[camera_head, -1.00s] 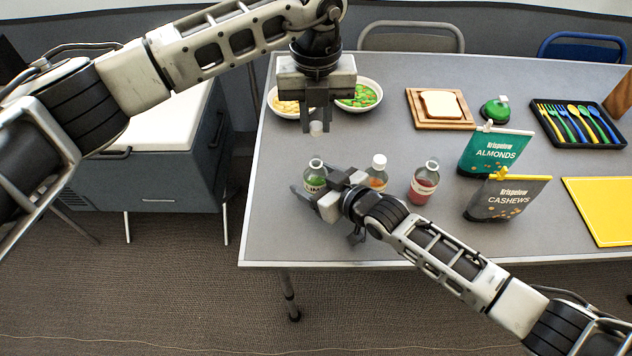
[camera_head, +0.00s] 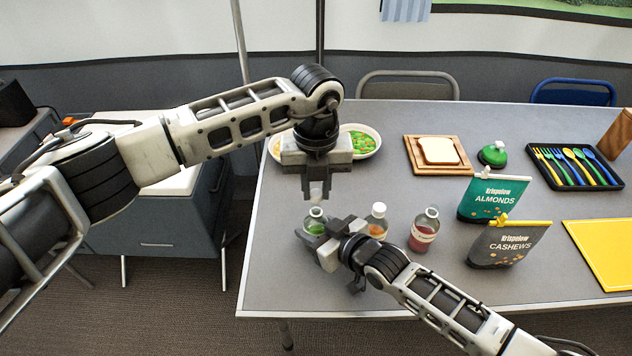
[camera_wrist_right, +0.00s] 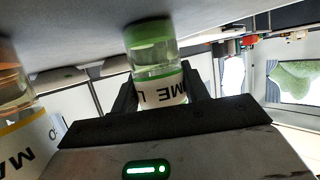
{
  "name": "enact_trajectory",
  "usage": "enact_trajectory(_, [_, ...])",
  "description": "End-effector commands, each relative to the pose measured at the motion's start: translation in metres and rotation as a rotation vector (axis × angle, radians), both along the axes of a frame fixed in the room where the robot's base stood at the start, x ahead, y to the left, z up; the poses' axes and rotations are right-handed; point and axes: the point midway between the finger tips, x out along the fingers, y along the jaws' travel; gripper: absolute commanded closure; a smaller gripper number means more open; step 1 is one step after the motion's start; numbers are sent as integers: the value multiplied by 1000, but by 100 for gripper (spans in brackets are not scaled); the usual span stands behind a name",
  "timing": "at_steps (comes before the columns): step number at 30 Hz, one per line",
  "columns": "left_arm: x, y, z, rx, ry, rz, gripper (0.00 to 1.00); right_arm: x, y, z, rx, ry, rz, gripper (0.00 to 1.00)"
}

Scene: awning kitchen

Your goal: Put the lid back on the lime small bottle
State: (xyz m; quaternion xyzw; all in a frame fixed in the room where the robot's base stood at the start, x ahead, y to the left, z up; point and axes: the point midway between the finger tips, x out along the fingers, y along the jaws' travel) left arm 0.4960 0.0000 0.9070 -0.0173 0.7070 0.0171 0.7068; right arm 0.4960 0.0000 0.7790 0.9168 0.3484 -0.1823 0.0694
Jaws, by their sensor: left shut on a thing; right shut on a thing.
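The lime small bottle (camera_head: 314,222) stands open-topped on the table, with green contents. My right gripper (camera_head: 312,240) is shut on it from the front; in the right wrist view the bottle (camera_wrist_right: 156,60) sits between the two fingers, its label partly hidden. My left gripper (camera_head: 316,190) points straight down and is shut on a small whitish lid (camera_head: 316,196). The lid is just above the bottle's open neck, roughly in line with it. I cannot tell whether lid and neck touch.
An orange bottle (camera_head: 377,221) with a white lid and an open red bottle (camera_head: 424,230) stand right of the lime one. Almonds (camera_head: 492,199) and cashews (camera_head: 506,244) bags stand farther right. Two food bowls lie behind my left gripper. The front table edge is clear.

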Motion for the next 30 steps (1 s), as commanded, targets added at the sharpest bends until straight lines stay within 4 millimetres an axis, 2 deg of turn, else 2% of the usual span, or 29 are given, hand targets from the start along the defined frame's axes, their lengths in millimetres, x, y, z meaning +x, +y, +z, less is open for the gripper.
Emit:
enact_trajectory(17, [0, 0, -4, 1, 0, 0, 100, 0, 0, 0, -1, 1, 0, 96])
enact_trajectory(30, [0, 0, -21, 0, -1, -1, 100, 0, 0, 0, -1, 1, 0, 96])
